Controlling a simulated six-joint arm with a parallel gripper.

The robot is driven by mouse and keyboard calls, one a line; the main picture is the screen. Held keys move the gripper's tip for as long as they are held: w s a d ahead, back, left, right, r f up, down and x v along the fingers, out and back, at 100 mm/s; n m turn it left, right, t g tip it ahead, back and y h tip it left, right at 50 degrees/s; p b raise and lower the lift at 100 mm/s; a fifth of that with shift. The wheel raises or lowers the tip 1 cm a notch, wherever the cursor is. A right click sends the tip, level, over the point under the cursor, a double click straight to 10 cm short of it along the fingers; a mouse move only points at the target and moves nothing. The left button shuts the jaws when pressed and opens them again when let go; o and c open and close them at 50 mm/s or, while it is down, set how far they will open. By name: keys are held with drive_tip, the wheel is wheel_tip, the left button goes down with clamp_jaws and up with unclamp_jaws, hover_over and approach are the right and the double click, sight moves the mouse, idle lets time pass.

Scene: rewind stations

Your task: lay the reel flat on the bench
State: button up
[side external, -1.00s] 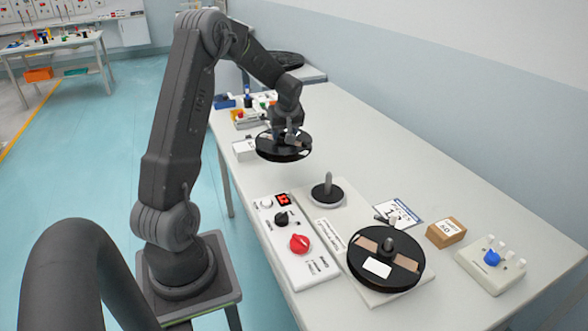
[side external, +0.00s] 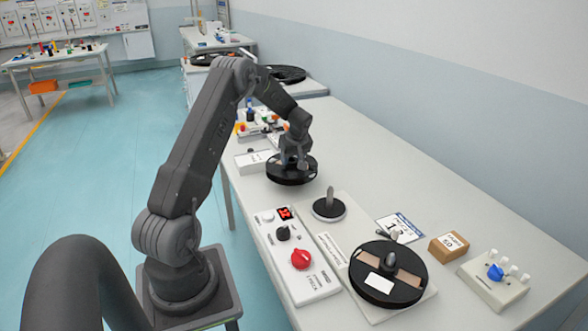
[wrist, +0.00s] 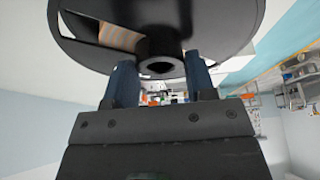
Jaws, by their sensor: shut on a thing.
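A black reel (side external: 290,173) is at my gripper (side external: 291,160) over the back-middle part of the bench (side external: 365,150). It looks roughly level and very low. Whether its underside touches the bench cannot be told. In the wrist view the reel (wrist: 220,25) fills the top, its hub between the two fingers of my gripper (wrist: 160,68). The gripper is shut on this hub. A bare spindle on a round base (side external: 329,209) stands in front of the reel, apart from it.
A second reel (side external: 415,262) sits on a spindle at the front. A control box (side external: 300,275) with a red knob lies to its left. A small carton (side external: 448,247) and a pegged block (side external: 493,280) are on the right. A white box (side external: 250,160) is close left of the held reel.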

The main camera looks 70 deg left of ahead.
sight(295, 166)
drive_tip(key=shift+w+d+f, duration=0.1)
drive_tip(key=shift+w+f, duration=0.15)
drive_tip(key=shift+f, duration=1.9)
drive_tip(key=shift+f, duration=0.1)
drive_tip(key=o, duration=1)
